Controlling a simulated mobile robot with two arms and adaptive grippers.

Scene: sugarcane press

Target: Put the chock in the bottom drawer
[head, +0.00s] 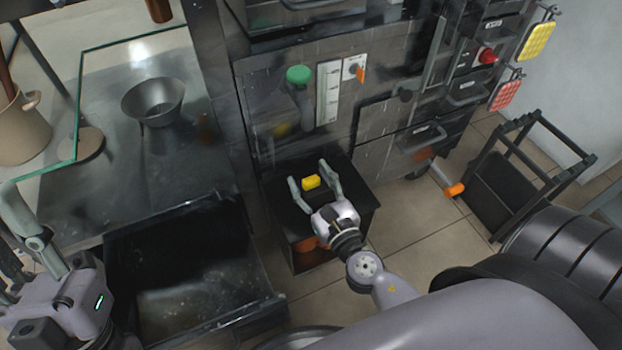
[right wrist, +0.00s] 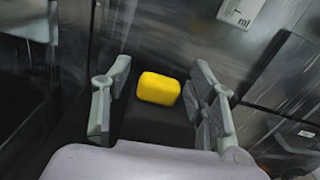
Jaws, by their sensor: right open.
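A small yellow block (head: 311,182), which looks like the chock, lies on top of a dark stand (head: 354,180) in front of the machine. My right gripper (head: 314,180) is open above the stand, its fingers on either side of the block. In the right wrist view, the yellow block (right wrist: 158,88) sits between the spread fingers (right wrist: 160,100), with a gap on each side. The lowest drawer in sight (head: 421,139) is at the machine's lower right and looks shut. My left gripper (head: 22,240) is at the left edge, partly cut off; its opening is unclear.
A dark open bin (head: 190,215) stands left of the stand, below a metal table with a grey bowl (head: 153,101). An orange-tipped lever (head: 455,190) sticks out near the floor. A black frame (head: 540,150) stands at right. Tiled floor lies between.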

